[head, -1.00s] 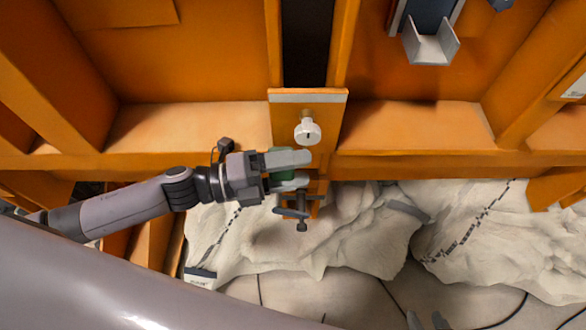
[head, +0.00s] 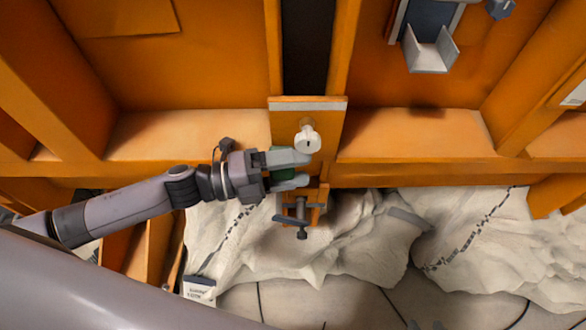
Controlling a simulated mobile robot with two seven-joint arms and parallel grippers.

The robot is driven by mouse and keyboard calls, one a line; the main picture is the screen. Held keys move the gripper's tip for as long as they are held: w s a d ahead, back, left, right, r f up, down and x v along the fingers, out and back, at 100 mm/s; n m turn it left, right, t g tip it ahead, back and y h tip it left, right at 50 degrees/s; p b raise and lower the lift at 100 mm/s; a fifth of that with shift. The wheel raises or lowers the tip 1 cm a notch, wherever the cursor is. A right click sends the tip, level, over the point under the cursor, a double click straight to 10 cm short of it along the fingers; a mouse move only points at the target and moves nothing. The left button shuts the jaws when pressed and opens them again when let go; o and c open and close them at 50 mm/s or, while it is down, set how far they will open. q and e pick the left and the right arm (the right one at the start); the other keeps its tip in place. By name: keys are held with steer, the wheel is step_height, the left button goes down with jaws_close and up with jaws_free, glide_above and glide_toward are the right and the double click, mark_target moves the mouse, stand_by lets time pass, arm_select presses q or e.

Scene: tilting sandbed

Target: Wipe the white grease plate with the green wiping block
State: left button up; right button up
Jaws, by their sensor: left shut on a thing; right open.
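The green wiping block (head: 283,176) is between the two grey fingers of my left gripper (head: 306,171), which is shut on it; the fingers hide much of the block. A white round piece (head: 307,139) with a small dark mark sticks out from the orange post, just above the upper fingertip. It is the likeliest white grease plate, but I cannot tell for sure. A pale strip (head: 308,104) crosses the post's top edge. The gripper lies over the lower part of the post; I cannot tell whether the block touches it. My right gripper is not in view.
A grey clamp-like fitting (head: 301,217) hangs below the gripper. Orange beams and ledges (head: 420,131) lie on both sides. A grey bracket (head: 431,51) is at the upper right. Pale rock-like ground (head: 365,235) lies below.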

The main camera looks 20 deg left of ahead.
arm_select(q)
steer(key=x, duration=0.4)
steer(key=shift+s+p, duration=0.2)
steer(key=shift+p, duration=0.2)
steer(key=shift+w+v, duration=0.15)
steer(key=shift+v, duration=0.85)
steer(key=shift+w+v, duration=0.15)
steer(key=shift+v, duration=0.85)
steer(key=shift+a, duration=0.1)
steer(key=s+d+f, duration=0.1)
steer(key=s, duration=0.4)
steer(key=shift+s+d, duration=0.4)
